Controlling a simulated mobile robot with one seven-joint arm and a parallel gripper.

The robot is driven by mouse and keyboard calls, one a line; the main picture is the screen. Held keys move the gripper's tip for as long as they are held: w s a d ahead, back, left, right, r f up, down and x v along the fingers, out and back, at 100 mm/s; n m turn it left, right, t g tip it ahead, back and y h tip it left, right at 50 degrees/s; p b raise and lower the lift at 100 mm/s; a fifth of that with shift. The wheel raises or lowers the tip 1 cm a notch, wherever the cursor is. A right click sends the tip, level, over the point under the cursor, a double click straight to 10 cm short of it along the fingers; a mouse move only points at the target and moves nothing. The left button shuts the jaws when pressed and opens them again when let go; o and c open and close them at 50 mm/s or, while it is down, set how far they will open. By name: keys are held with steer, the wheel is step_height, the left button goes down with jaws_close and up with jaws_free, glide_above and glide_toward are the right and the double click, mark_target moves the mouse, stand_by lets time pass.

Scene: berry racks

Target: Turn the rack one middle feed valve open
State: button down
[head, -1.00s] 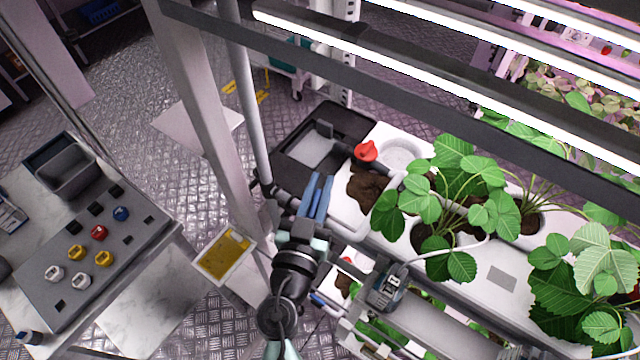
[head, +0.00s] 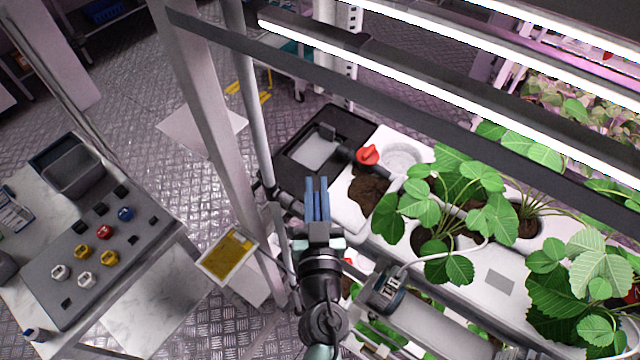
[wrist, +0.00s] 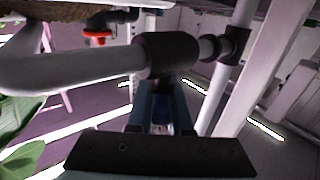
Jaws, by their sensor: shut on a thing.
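My gripper (head: 317,186) has its two blue fingers close together, beside the left end of the white planting trough in the head view. In the wrist view its fingers (wrist: 160,95) reach to a dark valve fitting (wrist: 165,55) on a thick grey pipe. They are shut on a small part there, which I take as the feed valve's handle; the fingers hide most of it, and its angle cannot be read. A red valve handle (head: 367,154) stands on the pipe to the right, apart from the gripper. A red handle also shows at the upper left of the wrist view (wrist: 97,35).
A rack post (head: 205,130) and a thin upright pipe (head: 252,110) stand close to the left. Strawberry plants (head: 455,200) crowd the right. Bright lamp bars (head: 420,95) cross above. A bench with coloured knobs (head: 95,250) is at the far left.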

steer(key=n+y+p, duration=0.1)
steer(key=p, duration=0.1)
steer(key=n+y+p, duration=0.1)
steer(key=p, duration=0.1)
steer(key=r+y+p, duration=0.1)
steer(key=y+p, duration=0.1)
steer(key=shift+a+r+n+g, duration=0.1)
steer(key=shift+a+n+g, duration=0.2)
steer(key=shift+n, duration=0.1)
steer(key=shift+s+a+f+n+g+y+b, duration=0.2)
steer(key=shift+a+n+g+y+b, duration=0.1)
steer(key=shift+n+g+y, duration=1.15)
steer(key=shift+s+a+f+n+g+y+b, duration=0.2)
steer(key=shift+n+g+y, duration=0.75)
steer(key=shift+y, duration=1)
steer(key=shift+s+a+f+n+g+y+b, duration=0.15)
steer(key=shift+a+n+g+y+b, duration=0.2)
steer(key=shift+n+g+y, duration=0.95)
steer(key=shift+y, duration=0.5)
steer(key=c, duration=0.8)
jaws_free()
steer(key=shift+a, duration=0.1)
steer(key=shift+c, duration=0.2)
steer(key=shift+t, duration=0.3)
